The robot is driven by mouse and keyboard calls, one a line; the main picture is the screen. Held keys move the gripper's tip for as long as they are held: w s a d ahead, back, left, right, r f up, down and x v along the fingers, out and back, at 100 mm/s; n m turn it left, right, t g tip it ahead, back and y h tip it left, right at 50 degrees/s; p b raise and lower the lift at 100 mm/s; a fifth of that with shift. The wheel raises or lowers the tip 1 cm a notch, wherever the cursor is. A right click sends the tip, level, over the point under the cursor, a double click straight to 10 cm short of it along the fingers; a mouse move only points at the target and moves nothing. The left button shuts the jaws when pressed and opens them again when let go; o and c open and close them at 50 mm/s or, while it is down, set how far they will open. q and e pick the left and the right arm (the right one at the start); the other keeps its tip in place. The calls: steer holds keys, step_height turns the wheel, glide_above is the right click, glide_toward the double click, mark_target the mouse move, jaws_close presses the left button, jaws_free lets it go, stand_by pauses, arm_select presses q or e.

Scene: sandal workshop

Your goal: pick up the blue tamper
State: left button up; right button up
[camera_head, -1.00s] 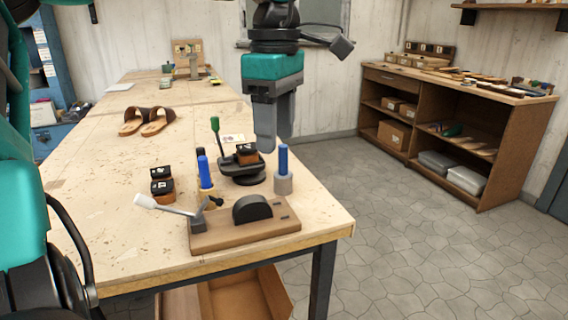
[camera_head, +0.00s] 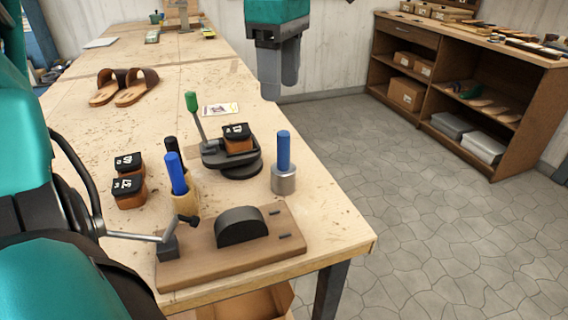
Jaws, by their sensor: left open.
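The blue tamper (camera_head: 284,160) stands upright near the table's right edge, with a blue handle on a short grey metal cylinder. My left gripper (camera_head: 280,91) hangs at the top centre with its fingers pointing down. It is open and empty, appearing above and beyond the tamper, apart from it. A second blue-handled tool (camera_head: 175,171) leans in a small wooden holder left of the tamper. My right gripper is not in view.
A dark round stand (camera_head: 238,162) with a green-handled lever is left of the tamper. A wooden board (camera_head: 206,262) with a dark half-round block and a crank lies in front. Sandals (camera_head: 124,87) lie farther back. Floor is clear beyond the table's right edge.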

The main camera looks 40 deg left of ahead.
mark_target(284, 132)
arm_select(q)
step_height(284, 132, down, 6)
steer(key=shift+s+d+f, duration=0.1)
steer(key=shift+f, duration=0.15)
steer(key=shift+d+f+b, duration=0.15)
steer(key=shift+f+b, duration=0.2)
steer(key=shift+f, duration=2.35)
steer(key=shift+c, duration=0.4)
steer(key=shift+w+r, duration=0.1)
steer(key=shift+w, duration=0.1)
jaws_close()
